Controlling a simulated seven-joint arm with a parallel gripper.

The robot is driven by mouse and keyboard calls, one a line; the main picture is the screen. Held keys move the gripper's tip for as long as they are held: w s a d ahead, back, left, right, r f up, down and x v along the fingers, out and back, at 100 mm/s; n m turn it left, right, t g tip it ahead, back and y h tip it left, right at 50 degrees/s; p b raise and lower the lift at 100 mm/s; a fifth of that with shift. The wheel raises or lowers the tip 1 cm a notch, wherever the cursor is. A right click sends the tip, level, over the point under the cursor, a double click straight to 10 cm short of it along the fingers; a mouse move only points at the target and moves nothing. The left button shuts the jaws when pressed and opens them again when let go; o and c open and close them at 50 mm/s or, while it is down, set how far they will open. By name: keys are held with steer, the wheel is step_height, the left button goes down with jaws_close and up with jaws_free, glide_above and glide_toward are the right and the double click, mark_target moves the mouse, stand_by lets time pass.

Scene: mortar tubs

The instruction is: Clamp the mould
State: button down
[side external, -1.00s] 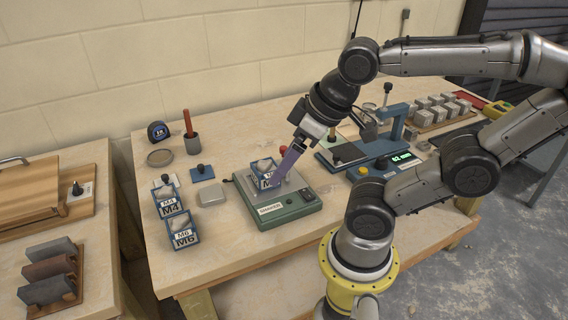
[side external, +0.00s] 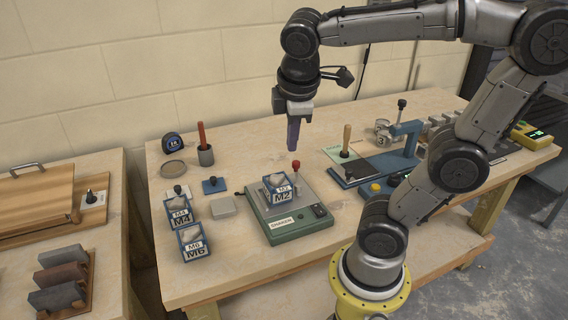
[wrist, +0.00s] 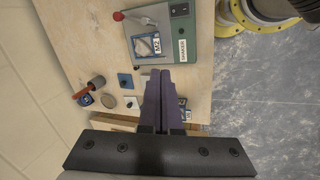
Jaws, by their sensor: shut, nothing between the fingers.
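The mould M2 (side external: 280,191), a blue-framed box with grey filling, sits upright on the plate of the green shaker (side external: 300,224). In the wrist view the mould (wrist: 147,46) lies on the shaker (wrist: 173,12). A clamp lever with a red knob (side external: 296,164) stands at the back of the shaker plate, behind and right of the mould. The red knob also shows in the wrist view (wrist: 118,16). I cannot tell whether the clamp presses on the mould. My gripper (side external: 293,149) is shut and empty, above the shaker and apart from mould and knob.
Moulds M4 (side external: 179,213) and M6 (side external: 193,242) stand left of the shaker. A grey lid (side external: 223,207), a blue plate with a knob (side external: 213,185) and a cup with a red handle (side external: 205,155) are nearby. A blue measuring stand (side external: 405,145) is on the right.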

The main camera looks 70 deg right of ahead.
steer(key=w+d+f+n+g+h, duration=0.2)
steer(key=w+d+f+g, duration=0.1)
steer(key=w+f, duration=0.2)
steer(key=w+d+f+n+g+h, duration=0.2)
steer(key=w+d+f+g, duration=0.1)
steer(key=w, duration=0.6)
step_height(320, 180, down, 3)
steer(key=shift+w+d+r+n+g, duration=0.2)
steer(key=shift+d+n+g, duration=0.15)
steer(key=shift+g, duration=0.25)
steer(key=shift+s+d+f, duration=0.1)
steer(key=shift+s, duration=0.05)
steer(key=x, duration=0.9)
steer(key=shift+s+d+f, duration=0.15)
steer(key=shift+f, duration=0.1)
steer(key=shift+s+d+f, duration=0.15)
steer(key=shift+s+d, duration=0.55)
steer(key=shift+d, duration=0.25)
steer(key=shift+s+d, duration=0.45)
steer(key=shift+d, duration=0.2)
